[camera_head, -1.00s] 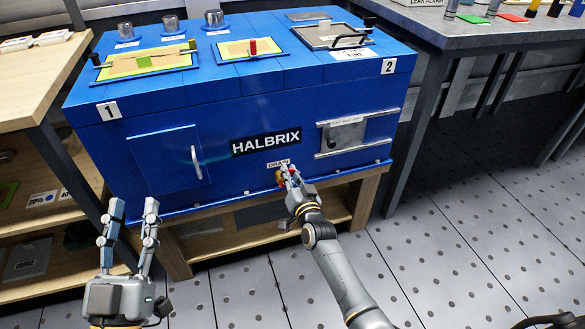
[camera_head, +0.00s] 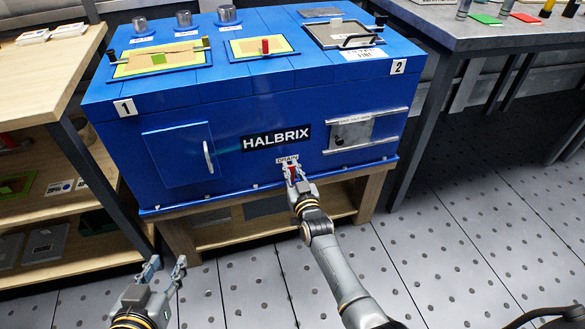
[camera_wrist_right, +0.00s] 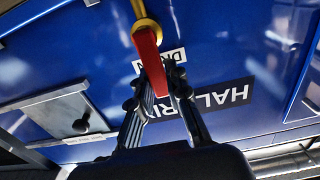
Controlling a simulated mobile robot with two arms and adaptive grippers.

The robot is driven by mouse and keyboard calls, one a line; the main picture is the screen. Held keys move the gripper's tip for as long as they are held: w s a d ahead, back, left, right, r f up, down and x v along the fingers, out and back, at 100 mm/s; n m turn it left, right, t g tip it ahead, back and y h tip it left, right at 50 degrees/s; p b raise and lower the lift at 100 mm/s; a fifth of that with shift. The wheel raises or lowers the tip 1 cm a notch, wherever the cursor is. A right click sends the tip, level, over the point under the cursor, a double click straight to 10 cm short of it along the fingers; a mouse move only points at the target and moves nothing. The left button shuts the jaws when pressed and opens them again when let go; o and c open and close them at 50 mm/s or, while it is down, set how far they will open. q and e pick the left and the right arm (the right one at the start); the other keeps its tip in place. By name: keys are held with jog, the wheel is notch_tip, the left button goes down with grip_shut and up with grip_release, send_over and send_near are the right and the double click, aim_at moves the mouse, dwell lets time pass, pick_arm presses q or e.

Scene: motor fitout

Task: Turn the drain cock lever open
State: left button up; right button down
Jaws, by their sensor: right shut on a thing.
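The red drain cock lever (camera_wrist_right: 151,62) hangs from a yellow pipe fitting (camera_wrist_right: 143,22) on the blue machine front in the right wrist view. My right gripper (camera_wrist_right: 158,82) is shut on the lever, with a finger on each side of it. In the head view, my right gripper (camera_head: 293,172) is just under the DRAIN label (camera_head: 287,160), and a bit of red shows between its fingers. The exact lever angle is hard to tell there. My left gripper (camera_head: 166,266) is open and empty at the lower left, away from the machine.
The blue HALBRIX machine (camera_head: 240,110) stands on a wooden stand (camera_head: 345,205). A door with a handle (camera_head: 208,157) is left of the drain, and a slotted panel (camera_head: 352,134) is right. A wooden bench (camera_head: 50,65) is at left, a grey bench (camera_head: 480,35) at right. The floor in front is clear.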

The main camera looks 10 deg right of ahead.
jog(key=c, duration=1.3)
grip_release()
jog(key=s, duration=1.2)
jog(key=shift+d, duration=0.15)
